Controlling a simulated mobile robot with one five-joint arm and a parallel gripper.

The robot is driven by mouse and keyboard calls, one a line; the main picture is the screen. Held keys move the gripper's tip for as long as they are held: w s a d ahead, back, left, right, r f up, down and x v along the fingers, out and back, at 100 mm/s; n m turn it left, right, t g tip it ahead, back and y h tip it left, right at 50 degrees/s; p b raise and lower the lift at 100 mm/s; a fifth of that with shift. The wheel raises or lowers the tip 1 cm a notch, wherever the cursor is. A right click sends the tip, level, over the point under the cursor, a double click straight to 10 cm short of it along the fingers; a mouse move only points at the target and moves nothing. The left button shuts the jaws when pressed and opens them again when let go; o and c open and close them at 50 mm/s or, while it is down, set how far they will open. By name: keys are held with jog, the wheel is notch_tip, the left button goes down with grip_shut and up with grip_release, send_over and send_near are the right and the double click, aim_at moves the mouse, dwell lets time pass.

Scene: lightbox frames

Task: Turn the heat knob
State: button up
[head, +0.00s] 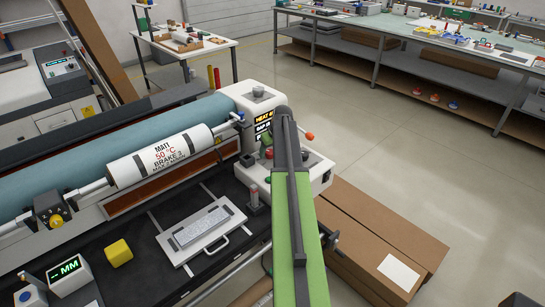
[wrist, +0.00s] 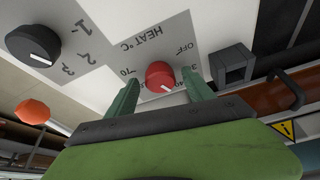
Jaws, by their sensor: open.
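The heat knob (wrist: 160,77) is red with a white pointer line, on a white panel under upside-down "HEAT °C" lettering in the wrist view. Scale marks including OFF and 70 surround it. My gripper (wrist: 159,84) is open, with one green finger on each side of the knob. I cannot tell whether either finger touches it. In the head view, the white end housing (head: 258,98) of the roller machine stands behind my arm, which hides much of its control face.
In the wrist view, a black knob (wrist: 33,45) marked 1, 2, 3 and an orange knob (wrist: 33,111) are left of the heat knob. A dark square fitting (wrist: 232,65) is close on the right. Cardboard boxes (head: 375,240) lie right of the machine; floor beyond is clear.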

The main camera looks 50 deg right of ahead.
jog(key=shift+r, duration=0.1)
jog(key=c, duration=1.3)
jog(key=shift+d, duration=0.15)
grip_shut()
jog(key=shift+m, duration=0.3)
jog(key=m, duration=0.1)
jog(key=m+h, duration=0.1)
jog(key=m, duration=0.1)
jog(key=shift+a+g+h, duration=0.2)
jog(key=shift+g+h, duration=0.1)
jog(key=m+g+h, duration=0.1)
jog(key=m, duration=0.4)
jog(key=shift+g, duration=0.3)
